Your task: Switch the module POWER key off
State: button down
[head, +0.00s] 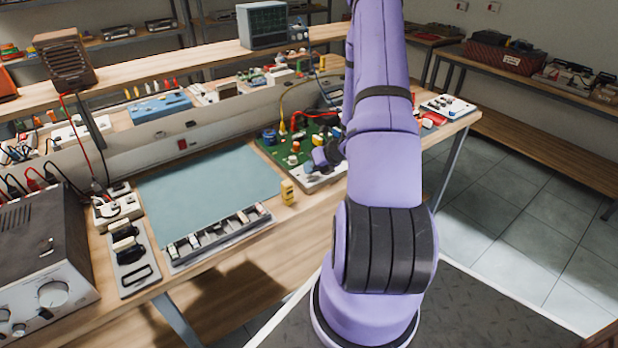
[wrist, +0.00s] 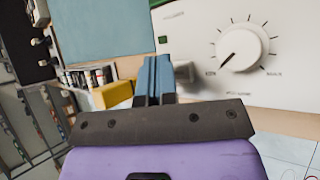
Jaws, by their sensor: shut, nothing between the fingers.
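The module with a green circuit board (head: 275,150) stands on the bench at the centre of the head view. In the wrist view its pale front panel (wrist: 205,75) fills the upper right, with a white round dial (wrist: 243,47). A small dark green square (wrist: 163,40) sits at the panel's left; I cannot tell whether it is the POWER key, as the lettering is too small. My gripper (wrist: 154,75) is shut and empty, its blue fingertips in front of the panel's lower left. Contact cannot be judged. In the head view my gripper (head: 310,167) is by the module's near left side, partly hidden by my arm.
A yellow block (head: 288,192) stands just left of my gripper, close to the fingers in the wrist view. A blue-green mat (head: 210,185) and a tray of small parts (head: 220,235) lie further left. A grey instrument (head: 45,260) stands at far left.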

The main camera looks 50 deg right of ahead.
aim_at(310, 176)
jog(key=shift+r, duration=3)
